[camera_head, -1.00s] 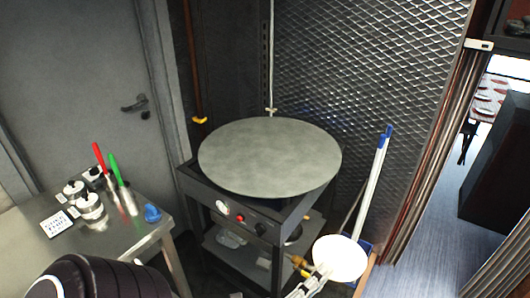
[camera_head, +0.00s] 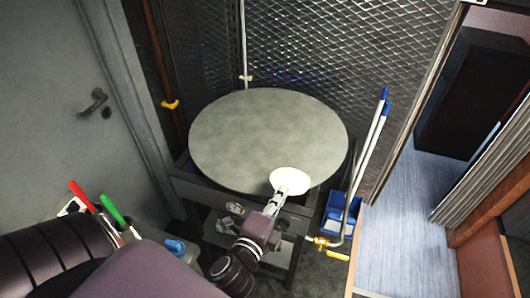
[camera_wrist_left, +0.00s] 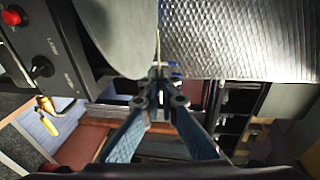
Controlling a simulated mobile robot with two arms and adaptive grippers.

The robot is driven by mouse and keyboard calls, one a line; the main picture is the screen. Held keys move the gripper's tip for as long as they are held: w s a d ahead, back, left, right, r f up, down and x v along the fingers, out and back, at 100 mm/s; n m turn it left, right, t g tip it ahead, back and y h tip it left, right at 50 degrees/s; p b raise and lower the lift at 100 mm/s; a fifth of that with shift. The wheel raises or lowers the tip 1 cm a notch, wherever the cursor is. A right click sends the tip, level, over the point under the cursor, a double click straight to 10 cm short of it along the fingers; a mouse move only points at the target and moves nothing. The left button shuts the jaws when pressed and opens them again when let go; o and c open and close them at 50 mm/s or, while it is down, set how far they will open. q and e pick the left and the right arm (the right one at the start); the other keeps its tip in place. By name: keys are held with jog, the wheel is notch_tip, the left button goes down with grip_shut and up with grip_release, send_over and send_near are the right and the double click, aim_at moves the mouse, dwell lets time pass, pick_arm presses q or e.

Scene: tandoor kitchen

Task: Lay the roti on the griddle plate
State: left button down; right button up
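The griddle plate (camera_head: 255,135) is a large round grey disc on a dark stand; part of it shows at the upper left of the left wrist view (camera_wrist_left: 112,30). The roti (camera_head: 290,180) is a small pale disc. My left gripper (camera_head: 281,194) is shut on its near edge. In the head view the roti overlaps the plate's near right rim; I cannot tell whether it touches. In the left wrist view the roti (camera_wrist_left: 158,48) shows edge-on as a thin line between the closed fingertips (camera_wrist_left: 158,82). My right gripper is not in view.
The stand's front has knobs, one red (camera_wrist_left: 14,17). A gas pipe with a yellow valve handle (camera_head: 337,255) and a blue bin (camera_head: 338,213) stand right of it. Blue-tipped poles (camera_head: 372,135) lean there. A red-handled (camera_head: 80,195) and a green-handled tool (camera_head: 110,207) stand at left.

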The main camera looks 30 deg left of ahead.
pick_arm(q)
jog(key=w+a+p, duration=0.1)
jog(key=w+a, duration=0.1)
jog(key=w+a+r+n+g+y+p, duration=0.1)
jog(key=w+a, duration=0.1)
jog(key=w, duration=0.1)
jog(key=w+a+r+y+p, duration=0.1)
jog(key=w+p, duration=0.1)
jog(key=shift+w+a+n+g, duration=0.3)
jog(key=shift+w+a+n, duration=0.1)
jog(key=r+n+g+y+p, duration=0.1)
jog(key=n+g+y+p, duration=0.1)
send_over(266, 176)
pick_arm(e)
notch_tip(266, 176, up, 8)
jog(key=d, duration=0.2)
pick_arm(q)
notch_tip(266, 176, down, 10)
jog(key=b, duration=0.7)
jog(key=shift+w+b, duration=0.15)
jog(key=shift+b, duration=0.2)
jog(key=shift+r, duration=0.1)
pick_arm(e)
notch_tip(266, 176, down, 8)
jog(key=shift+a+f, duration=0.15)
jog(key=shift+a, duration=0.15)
pick_arm(q)
jog(key=c, duration=2.3)
grip_release()
